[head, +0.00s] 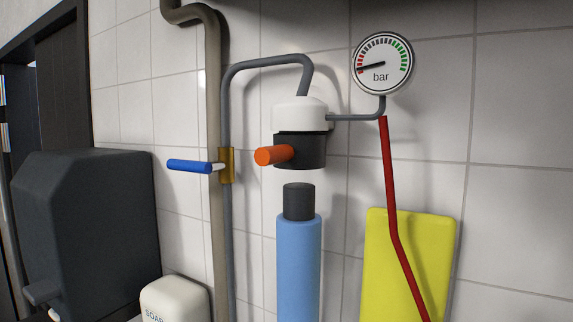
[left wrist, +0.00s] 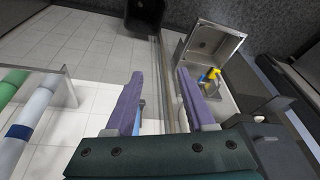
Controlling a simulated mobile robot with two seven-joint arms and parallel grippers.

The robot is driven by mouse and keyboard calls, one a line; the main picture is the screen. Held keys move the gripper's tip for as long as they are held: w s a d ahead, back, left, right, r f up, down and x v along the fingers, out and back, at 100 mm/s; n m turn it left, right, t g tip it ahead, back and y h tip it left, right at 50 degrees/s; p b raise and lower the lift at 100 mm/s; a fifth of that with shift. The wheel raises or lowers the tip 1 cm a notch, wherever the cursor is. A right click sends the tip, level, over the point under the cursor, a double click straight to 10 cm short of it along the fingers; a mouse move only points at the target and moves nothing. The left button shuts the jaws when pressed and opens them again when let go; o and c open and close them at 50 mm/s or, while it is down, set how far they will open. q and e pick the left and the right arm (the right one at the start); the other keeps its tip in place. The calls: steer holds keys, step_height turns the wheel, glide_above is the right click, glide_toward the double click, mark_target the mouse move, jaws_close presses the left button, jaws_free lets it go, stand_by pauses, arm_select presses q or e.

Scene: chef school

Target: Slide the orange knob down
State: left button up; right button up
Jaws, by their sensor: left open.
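The orange knob (head: 272,155) sticks out of the front left of a black collar (head: 308,150) under a white cap (head: 300,114) on the wall. A gap separates the collar from the dark top of a blue cylinder (head: 298,255) below. Neither gripper shows in the head view. In the left wrist view my left gripper (left wrist: 161,100) is open, its two purple fingers apart with no object held. I cannot make out the orange knob there. My right gripper is out of view.
A blue-handled valve (head: 188,166) sits left of the knob on a vertical pipe (head: 214,120). A gauge (head: 383,63) and a red tube (head: 387,170) are on the right. A yellow board (head: 440,250), dark dispenser (head: 85,220) and soap container (head: 175,300) stand lower. The wrist view shows a sink (left wrist: 209,45).

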arm_select(q)
steer(key=w+r+t+b, duration=0.2)
steer(key=w+t+b, duration=0.25)
steer(key=w, duration=0.65)
steer(key=m+t+h+b, duration=0.4)
steer(key=m+t+h, duration=0.3)
steer(key=t+h, duration=0.45)
glide_toward(271, 156)
steer(key=shift+g+h, duration=0.55)
steer(key=shift+g, duration=0.05)
steer(key=w, duration=0.1)
steer(key=w+r, duration=0.1)
steer(key=w, duration=0.1)
steer(key=w+d+r, duration=0.1)
steer(key=shift+w, duration=0.15)
steer(key=p+x, duration=0.2)
steer(key=x, duration=0.3)
steer(key=shift+w+p, duration=0.3)
steer(key=shift+p, duration=0.05)
steer(key=shift+w+d, duration=0.5)
steer(key=shift+w, duration=0.05)
jaws_close()
